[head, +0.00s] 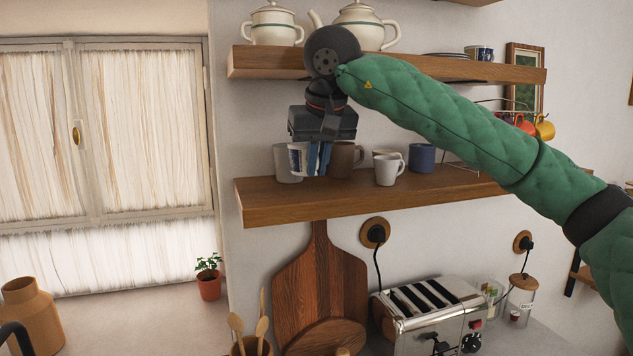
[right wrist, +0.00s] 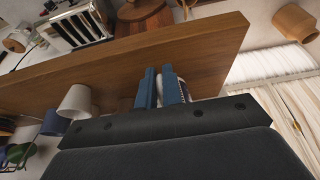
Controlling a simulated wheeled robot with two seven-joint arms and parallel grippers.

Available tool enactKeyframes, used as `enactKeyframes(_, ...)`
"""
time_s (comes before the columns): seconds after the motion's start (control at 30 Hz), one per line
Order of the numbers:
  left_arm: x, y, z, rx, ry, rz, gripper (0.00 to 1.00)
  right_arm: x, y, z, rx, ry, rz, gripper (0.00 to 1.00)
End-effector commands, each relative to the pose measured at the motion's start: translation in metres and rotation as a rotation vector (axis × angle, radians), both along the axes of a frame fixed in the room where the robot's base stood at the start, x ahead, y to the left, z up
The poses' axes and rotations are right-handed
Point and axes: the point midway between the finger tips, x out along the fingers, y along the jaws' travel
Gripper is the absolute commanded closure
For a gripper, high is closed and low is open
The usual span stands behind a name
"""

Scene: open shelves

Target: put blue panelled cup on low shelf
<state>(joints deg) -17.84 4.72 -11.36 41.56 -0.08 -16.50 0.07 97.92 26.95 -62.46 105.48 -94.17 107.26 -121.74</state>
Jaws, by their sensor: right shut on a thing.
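The blue panelled cup (head: 297,158), white with blue panels, is at the left part of the low shelf (head: 300,208). My right gripper (head: 319,160) points down from above, its blue fingers shut on the cup's right side. In the right wrist view the gripper (right wrist: 162,88) covers most of the cup, and a strip of the cup (right wrist: 183,90) shows beside one finger. I cannot tell whether the cup's base touches the shelf. My left gripper is not in view.
A grey cup (head: 285,165) stands close by on the left. A brown mug (head: 342,160), a white mug (head: 387,170) and a blue mug (head: 422,158) stand to the right. The upper shelf (head: 270,65) with teapots is above. A toaster (head: 430,312) is below.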

Motion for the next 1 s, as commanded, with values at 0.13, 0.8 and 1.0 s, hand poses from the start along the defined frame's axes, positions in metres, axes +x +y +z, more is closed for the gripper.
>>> enactKeyframes(0.13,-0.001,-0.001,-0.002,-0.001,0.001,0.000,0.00,0.001,0.001,-0.008,0.000,0.000,0.000,1.00)
enactKeyframes(0.8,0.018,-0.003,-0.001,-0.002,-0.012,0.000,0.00,0.000,0.001,-0.042,0.001,-0.001,0.000,1.00)
enactKeyframes(1.0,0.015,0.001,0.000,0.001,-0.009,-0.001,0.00,0.001,0.001,-0.042,0.000,0.000,0.000,0.74)
